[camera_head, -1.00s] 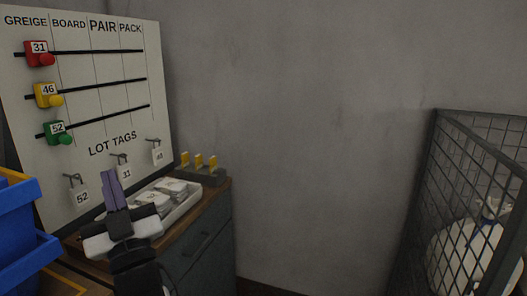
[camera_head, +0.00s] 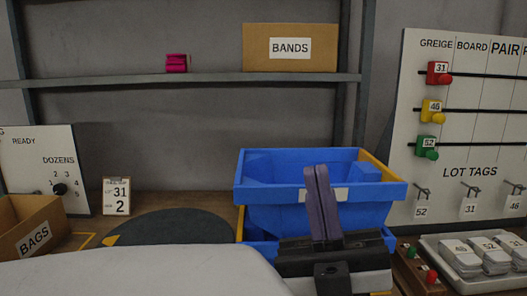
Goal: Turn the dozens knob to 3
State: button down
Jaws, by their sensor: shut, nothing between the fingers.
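The dozens knob (camera_head: 60,189) is a small black knob on a white panel (camera_head: 25,150) at the far left, under the word DOZENS. Small numbers stand around it, with 2 and 3 above it. Which number it points to is too small to tell. My gripper (camera_head: 318,168) is in the lower middle, its purple fingers together, pointing up and empty. It is in front of a blue bin and far to the right of the knob in the picture, not touching it.
A BAGS box (camera_head: 28,228) sits just below the panel. A blue bin (camera_head: 262,198) stands behind my gripper. A pale rounded surface (camera_head: 140,275) fills the lower left foreground. A dark round mat (camera_head: 170,225) lies clear.

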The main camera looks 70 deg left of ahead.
aim_at(60, 189)
jog(key=u, duration=3.4)
